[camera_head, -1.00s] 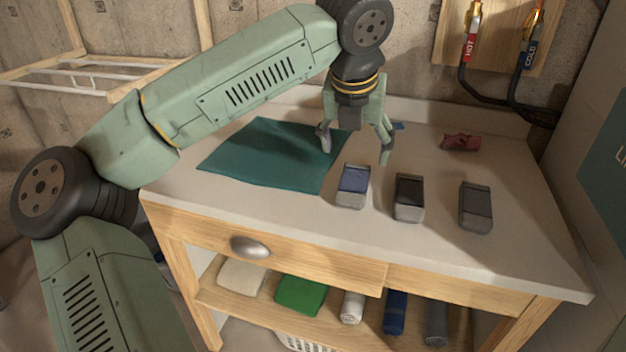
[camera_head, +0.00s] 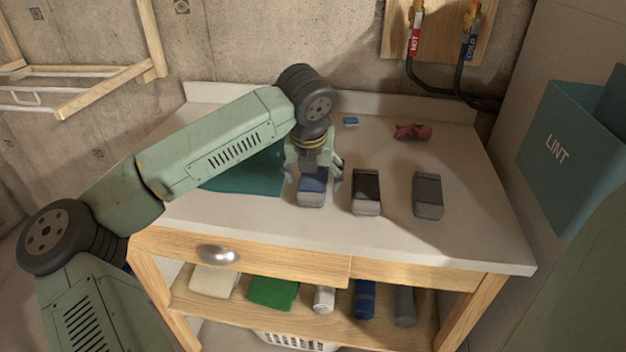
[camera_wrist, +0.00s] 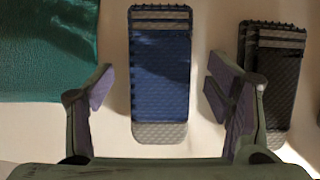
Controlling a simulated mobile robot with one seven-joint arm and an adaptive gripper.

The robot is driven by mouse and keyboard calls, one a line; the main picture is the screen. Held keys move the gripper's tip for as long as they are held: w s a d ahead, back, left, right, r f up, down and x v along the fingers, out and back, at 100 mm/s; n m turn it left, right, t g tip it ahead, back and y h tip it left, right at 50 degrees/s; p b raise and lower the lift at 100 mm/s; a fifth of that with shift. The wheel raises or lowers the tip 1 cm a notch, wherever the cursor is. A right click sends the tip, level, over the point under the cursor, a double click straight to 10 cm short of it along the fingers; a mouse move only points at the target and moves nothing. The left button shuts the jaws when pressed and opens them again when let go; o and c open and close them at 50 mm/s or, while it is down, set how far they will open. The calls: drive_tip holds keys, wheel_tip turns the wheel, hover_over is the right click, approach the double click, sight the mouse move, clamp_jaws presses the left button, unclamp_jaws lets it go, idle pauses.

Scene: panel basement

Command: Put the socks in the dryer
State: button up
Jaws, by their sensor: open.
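Three flat folded socks lie in a row on the white worktop: a blue one with a grey end (camera_head: 311,198), a black one with a grey end (camera_head: 366,190) and a grey one (camera_head: 429,194). My gripper (camera_head: 313,181) is open and empty over the blue sock, pointing down. In the wrist view, the blue sock (camera_wrist: 160,80) lies between my two spread fingers, with a gap on each side. The black sock (camera_wrist: 270,80) is to the right there, partly behind a finger. I cannot make out a dryer in these views.
A teal cloth (camera_head: 245,175) lies left of the blue sock. A crumpled red item (camera_head: 412,131) and a small blue item (camera_head: 351,122) lie at the back. A teal LINT bin (camera_head: 565,150) is on the right. The shelf below holds several folded and rolled textiles.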

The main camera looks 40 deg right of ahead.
drive_tip(key=shift+c, duration=0.3)
drive_tip(key=c, duration=1.3)
drive_tip(key=shift+o, duration=0.2)
